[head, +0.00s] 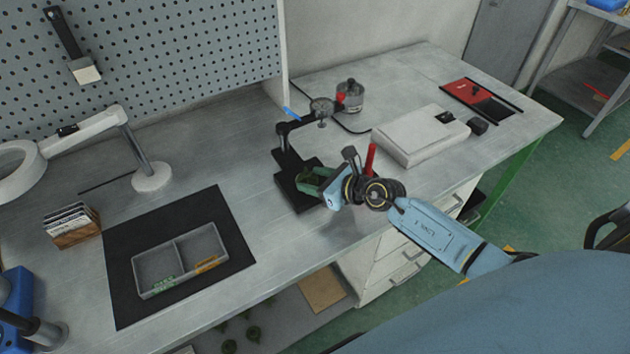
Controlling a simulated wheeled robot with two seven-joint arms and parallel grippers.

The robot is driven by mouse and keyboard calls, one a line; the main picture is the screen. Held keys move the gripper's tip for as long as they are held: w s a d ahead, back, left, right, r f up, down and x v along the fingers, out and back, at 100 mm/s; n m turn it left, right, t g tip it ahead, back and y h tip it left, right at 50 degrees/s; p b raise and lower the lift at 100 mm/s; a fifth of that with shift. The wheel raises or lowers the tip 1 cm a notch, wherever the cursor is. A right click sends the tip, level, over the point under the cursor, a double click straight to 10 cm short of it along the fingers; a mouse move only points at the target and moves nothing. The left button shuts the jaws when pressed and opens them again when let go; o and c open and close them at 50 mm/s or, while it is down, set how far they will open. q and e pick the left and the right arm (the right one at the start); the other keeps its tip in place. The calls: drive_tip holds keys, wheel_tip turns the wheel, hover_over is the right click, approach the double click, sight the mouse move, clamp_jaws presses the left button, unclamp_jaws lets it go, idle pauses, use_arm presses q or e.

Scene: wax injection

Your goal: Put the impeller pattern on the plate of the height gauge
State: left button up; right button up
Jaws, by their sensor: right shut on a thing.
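The height gauge stands near the middle of the bench, with a dark base plate (284,186), a dark post and arm, and a round dial (322,106). My right gripper (328,184) reaches in from the right, low over the plate's right side. It is shut on a green piece, seemingly the impeller pattern (310,177), which is partly hidden by the gripper. I cannot tell whether the piece touches the plate or hangs just above it. My left gripper is not in view.
A white box (415,135) and a metal pot (350,96) stand right of the gauge. A lamp (150,176) and a card holder (75,228) stand left.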

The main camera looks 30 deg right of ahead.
drive_tip(key=shift+f, duration=0.15)
drive_tip(key=o, duration=0.9)
drive_tip(key=shift+o, duration=0.2)
drive_tip(key=shift+s+d+r, duration=0.1)
drive_tip(key=shift+s+r, duration=0.1)
drive_tip(key=shift+r, duration=0.05)
drive_tip(key=p+v, duration=0.2)
drive_tip(key=v, duration=0.8)
drive_tip(key=shift+s+r, duration=0.1)
drive_tip(key=shift+s, duration=0.05)
drive_tip(key=shift+s+d+r, duration=0.3)
drive_tip(key=shift+s, duration=0.2)
